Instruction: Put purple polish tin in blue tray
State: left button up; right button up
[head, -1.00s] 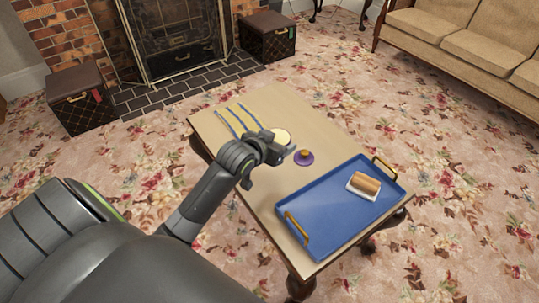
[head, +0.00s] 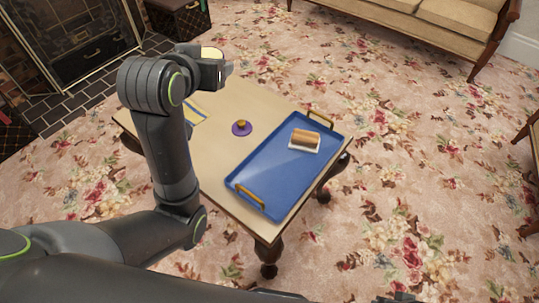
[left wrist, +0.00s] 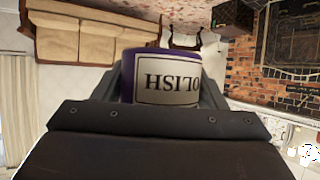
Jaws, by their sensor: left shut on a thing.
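My left gripper (head: 222,68) is shut on the purple polish tin. In the head view only the tin's pale round top (head: 212,53) shows past the gripper, raised above the far end of the table. In the left wrist view the purple tin (left wrist: 140,65) sits between the fingers, its pale label with dark letters upside down. The blue tray (head: 262,172) lies on the near right part of the table, with yellow handles at both ends. The gripper is apart from the tray, to its upper left.
A brown roll-shaped thing on a white base (head: 305,139) lies in the tray's far right part; the tray's near left part is clear. A purple disc with a yellow knob (head: 241,128) lies on the wooden table (head: 215,160). Blue-edged strips (head: 195,108) are partly behind my arm.

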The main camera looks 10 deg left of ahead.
aim_at(270, 183)
jog(key=i+l+u, duration=0.1)
jog(key=l+u, duration=1.3)
jog(key=k+l, duration=0.1)
jog(key=l, duration=0.3)
jog(key=k+l+u, duration=0.1)
jog(key=l, duration=0.25)
jog(key=k+l, duration=0.15)
jog(key=l, duration=0.25)
